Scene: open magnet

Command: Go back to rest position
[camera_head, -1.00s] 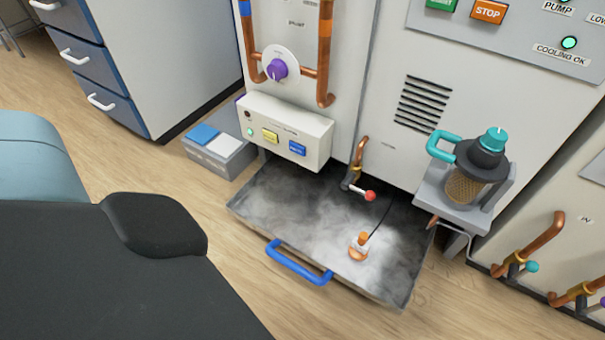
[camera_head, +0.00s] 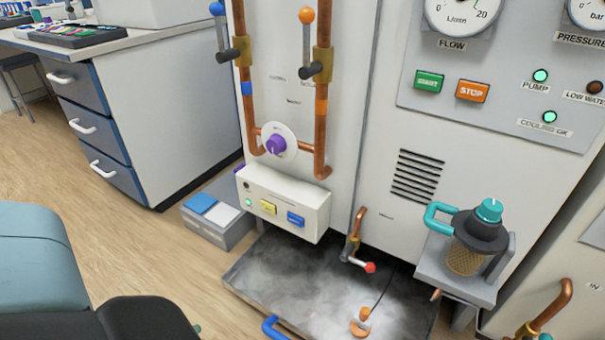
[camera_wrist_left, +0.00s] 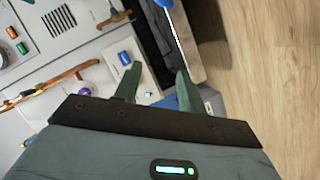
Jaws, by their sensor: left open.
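My left arm comes in at the lower left of the head view, with the dark wrist part at the bottom edge and only a small green bit showing beside it. In the left wrist view my left gripper (camera_wrist_left: 159,70) has its two green fingers apart, with nothing between them. The machine's front panel and tray lie beyond the fingers. My right gripper is not in view.
A metal tray (camera_head: 270,275) with a blue handle (camera_head: 272,328) sits low before the machine. A cup-like filter (camera_head: 467,255) stands on a bracket at right. A grey box (camera_head: 222,232) and a drawer cabinet (camera_head: 165,110) are at left. Wooden floor (camera_head: 120,235) is clear.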

